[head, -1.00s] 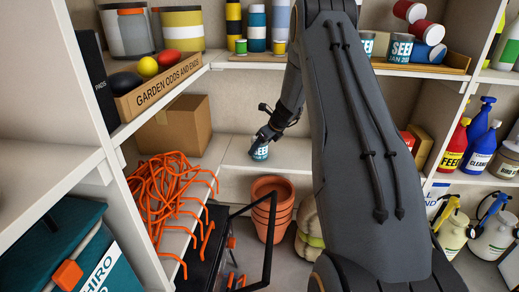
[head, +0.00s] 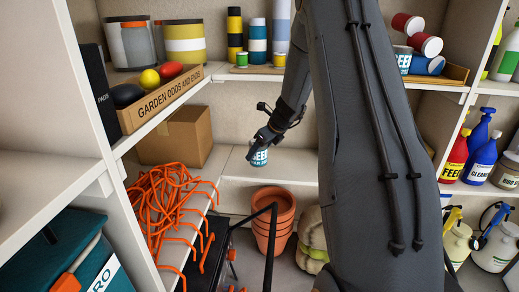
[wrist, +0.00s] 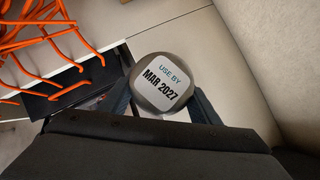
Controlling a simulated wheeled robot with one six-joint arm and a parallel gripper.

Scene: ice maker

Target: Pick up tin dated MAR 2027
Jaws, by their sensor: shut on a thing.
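The tin (head: 258,157) has a teal and white label with large letters, partly covered by my gripper in the head view. In the wrist view its round grey lid (wrist: 162,82) carries a white sticker reading "USE BY MAR 2027". My gripper (head: 264,140) is shut on the tin, with one dark finger on each side of it in the wrist view. The tin is upright or nearly so, at the white shelf (head: 290,166) along the back wall. I cannot tell whether its base touches the shelf.
A cardboard box (head: 176,137) and tangled orange hooks (head: 165,200) lie to the left. Stacked terracotta pots (head: 273,220) stand below the shelf. A garden odds and ends box (head: 165,92) is on the upper left shelf. More tins (head: 403,60) sit upper right.

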